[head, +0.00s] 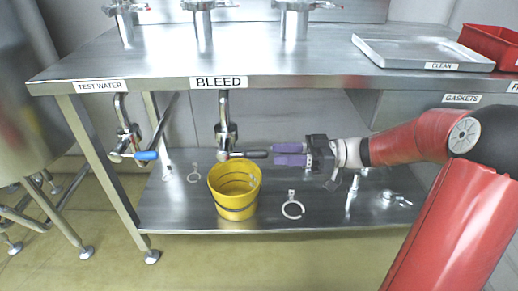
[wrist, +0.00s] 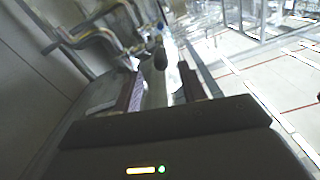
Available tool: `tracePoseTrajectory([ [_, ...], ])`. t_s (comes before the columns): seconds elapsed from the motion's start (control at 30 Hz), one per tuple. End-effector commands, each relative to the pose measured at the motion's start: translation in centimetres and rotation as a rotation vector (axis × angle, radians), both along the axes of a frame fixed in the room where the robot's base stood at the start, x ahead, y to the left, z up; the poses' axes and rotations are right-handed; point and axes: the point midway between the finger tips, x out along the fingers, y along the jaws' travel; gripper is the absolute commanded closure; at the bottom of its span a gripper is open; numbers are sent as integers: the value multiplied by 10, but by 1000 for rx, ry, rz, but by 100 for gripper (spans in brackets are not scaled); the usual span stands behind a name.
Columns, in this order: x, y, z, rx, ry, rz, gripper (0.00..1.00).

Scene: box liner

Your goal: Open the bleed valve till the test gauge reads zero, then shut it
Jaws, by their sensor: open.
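The bleed valve (head: 226,133) hangs on a pipe under the table edge below the BLEED label. Its black-gripped lever (head: 254,154) points right, across the vertical pipe. My gripper (head: 274,153) comes in from the right, its two purple fingers open, with the lever's end at or just short of the gap between their tips. In the wrist view the dark lever end (wrist: 160,57) shows ahead, between the open fingers (wrist: 162,90). Whether the fingers touch it I cannot tell. No test gauge dial is readable in either view.
A yellow bucket (head: 235,190) stands on the lower shelf under the valve. A TEST WATER valve with a blue lever (head: 146,155) hangs to the left. Ring clamps (head: 293,208) and metal fittings lie on the shelf. The tabletop (head: 290,62) overhangs my gripper.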

Motion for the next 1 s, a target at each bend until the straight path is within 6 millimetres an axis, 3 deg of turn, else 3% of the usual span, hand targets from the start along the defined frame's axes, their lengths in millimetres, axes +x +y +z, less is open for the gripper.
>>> tracePoseTrajectory([
  [0.2,0,37,1,-2,2,5,59],
  [0.4,1,61,0,-4,3,4,59],
  [0.77,1,67,-1,-5,3,1,59],
  [1.0,1,66,-1,-5,3,1,90],
])
